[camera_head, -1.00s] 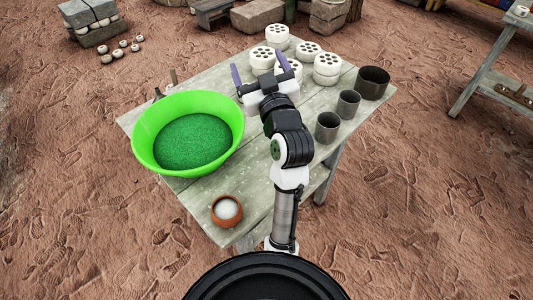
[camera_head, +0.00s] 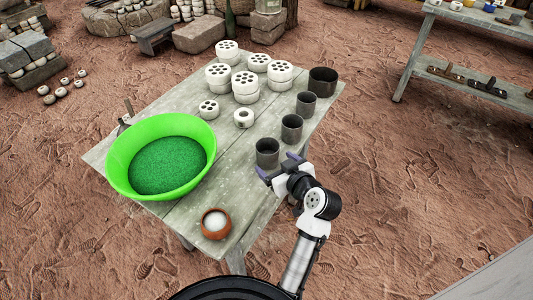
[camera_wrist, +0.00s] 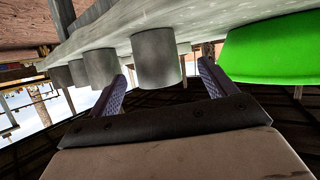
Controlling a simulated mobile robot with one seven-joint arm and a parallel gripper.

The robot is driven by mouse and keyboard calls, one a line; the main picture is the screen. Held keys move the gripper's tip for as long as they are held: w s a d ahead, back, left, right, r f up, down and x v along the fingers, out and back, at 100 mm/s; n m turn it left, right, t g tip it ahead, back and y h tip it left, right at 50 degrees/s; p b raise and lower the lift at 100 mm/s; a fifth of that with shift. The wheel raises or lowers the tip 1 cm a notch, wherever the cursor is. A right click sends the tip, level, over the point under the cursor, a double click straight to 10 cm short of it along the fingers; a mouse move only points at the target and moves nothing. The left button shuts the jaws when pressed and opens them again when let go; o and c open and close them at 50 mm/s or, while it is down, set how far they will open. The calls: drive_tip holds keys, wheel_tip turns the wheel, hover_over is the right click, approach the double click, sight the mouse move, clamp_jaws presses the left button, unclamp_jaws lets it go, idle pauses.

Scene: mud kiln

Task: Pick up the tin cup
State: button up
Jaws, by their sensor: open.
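Three grey metal cups stand upright in a row along the table's right edge: the nearest tin cup (camera_head: 267,154), a middle cup (camera_head: 291,128) and a far cup (camera_head: 306,104). My gripper (camera_head: 277,165) is open and empty, just on the near side of the nearest cup, its fingers pointing toward it. The wrist view is upside down. There the nearest cup (camera_wrist: 157,62) appears in the gap between the open fingers of my gripper (camera_wrist: 163,72). I cannot tell whether the fingertips reach past its near side.
The table (camera_head: 235,190) also holds a green basin (camera_head: 118,183), a small terracotta bowl (camera_head: 206,232) with white contents, several white perforated blocks (camera_head: 247,87) and a wider dark pot (camera_head: 323,82). A second table (camera_head: 460,85) stands at the upper right. Bare ground lies to the right.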

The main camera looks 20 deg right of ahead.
sight(273, 159)
drive_tip(key=shift+d+f+p+x, duration=0.15)
drive_tip(key=shift+p+x, duration=0.4)
drive_tip(key=shift+x, duration=1.2)
drive_tip(key=shift+d+f+p+x, duration=0.15)
drive_tip(key=shift+p+x, duration=0.35)
drive_tip(key=shift+x, duration=1.25)
drive_tip(key=shift+r, duration=0.1)
drive_tip(key=shift+c, duration=0.3)
drive_tip(key=c, duration=1.1)
drive_tip(key=shift+r, duration=0.1)
drive_tip(key=shift+s+r+b, duration=0.1)
drive_tip(key=shift+r+b, duration=0.85)
drive_tip(key=shift+r, duration=8.95)
